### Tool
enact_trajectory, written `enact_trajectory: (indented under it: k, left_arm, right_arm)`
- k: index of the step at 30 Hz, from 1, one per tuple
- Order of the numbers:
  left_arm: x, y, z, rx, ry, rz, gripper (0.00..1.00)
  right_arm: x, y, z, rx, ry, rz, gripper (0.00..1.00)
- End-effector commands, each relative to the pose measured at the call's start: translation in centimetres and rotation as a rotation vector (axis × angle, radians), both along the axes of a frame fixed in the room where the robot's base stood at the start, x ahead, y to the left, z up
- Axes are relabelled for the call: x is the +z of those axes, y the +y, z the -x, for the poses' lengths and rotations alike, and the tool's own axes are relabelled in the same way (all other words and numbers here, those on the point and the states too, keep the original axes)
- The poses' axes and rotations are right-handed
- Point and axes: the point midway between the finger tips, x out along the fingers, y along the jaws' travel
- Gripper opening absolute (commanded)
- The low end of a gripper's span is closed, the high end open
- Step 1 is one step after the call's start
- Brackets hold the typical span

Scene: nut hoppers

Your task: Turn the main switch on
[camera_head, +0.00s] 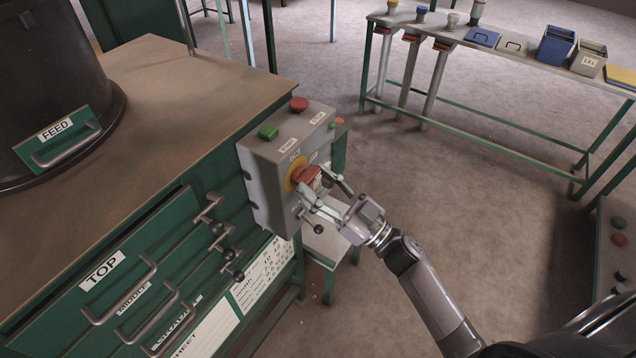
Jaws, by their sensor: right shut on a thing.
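The main switch (303,174) is a red knob on a yellow disc, on the front of a grey control box (262,190). The box is fixed at the right end of the green cabinet. My right gripper (316,191) reaches in from the lower right and is shut on the red knob. Its fingers hide part of the knob, so its exact turn angle is hard to tell. My left gripper is not in view.
The box has a green button (268,132) and a red button (299,104) on top. The green cabinet (150,215) has drawer handles and black-knobbed levers. A dark hopper (45,70) stands on it. A long bench (545,68) with bins is at upper right. Floor between is clear.

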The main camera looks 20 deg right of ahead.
Motion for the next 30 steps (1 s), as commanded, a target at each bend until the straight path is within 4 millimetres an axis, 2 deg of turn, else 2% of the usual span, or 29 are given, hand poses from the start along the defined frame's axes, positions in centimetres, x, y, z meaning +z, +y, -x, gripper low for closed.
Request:
enact_trajectory:
  k: [6, 17, 30]
  left_arm:
    - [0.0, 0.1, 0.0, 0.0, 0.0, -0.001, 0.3]
    - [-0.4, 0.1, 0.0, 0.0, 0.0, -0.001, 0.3]
    - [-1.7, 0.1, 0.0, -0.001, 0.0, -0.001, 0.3]
  right_arm:
    - [0.0, 0.0, 0.0, 0.0, 0.0, 0.0, 0.2]
    - [-0.1, -0.1, -0.1, 0.0, -0.041, 0.056, 0.2]
    - [0.2, -0.3, -0.2, 0.002, -0.262, 0.339, 0.2]
